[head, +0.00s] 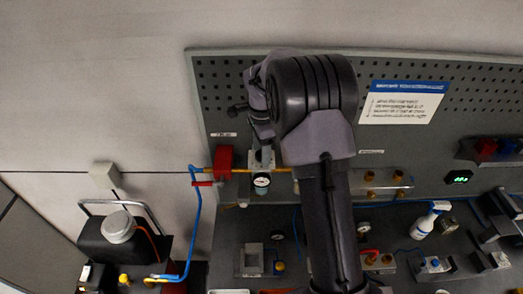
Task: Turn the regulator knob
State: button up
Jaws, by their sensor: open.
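The regulator (262,162) is mounted on the pegboard, left of my arm. Its round white-faced gauge (261,180) shows on its front, with a bluish bowl below. My gripper (262,143) hangs from the wrist, pointing down just above the regulator's top. I see it small and partly in shadow. It is open. The regulator knob at the top is not clearly visible behind the fingers, and I cannot tell whether they touch it or stand around it.
A red valve block (223,160) sits close left of the regulator, with a blue hose (195,225) looping down to a black compressor (110,245). A brass-fitted manifold (382,180) is right of my arm. A spray bottle (429,218) and several fixtures stand on the bench.

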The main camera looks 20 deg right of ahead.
grip_shut()
jog(key=shift+n, duration=0.3)
jog(key=n, duration=0.5)
jog(key=shift+n, duration=0.3)
jog(key=n, duration=0.5)
jog(key=shift+n, duration=0.3)
grip_release()
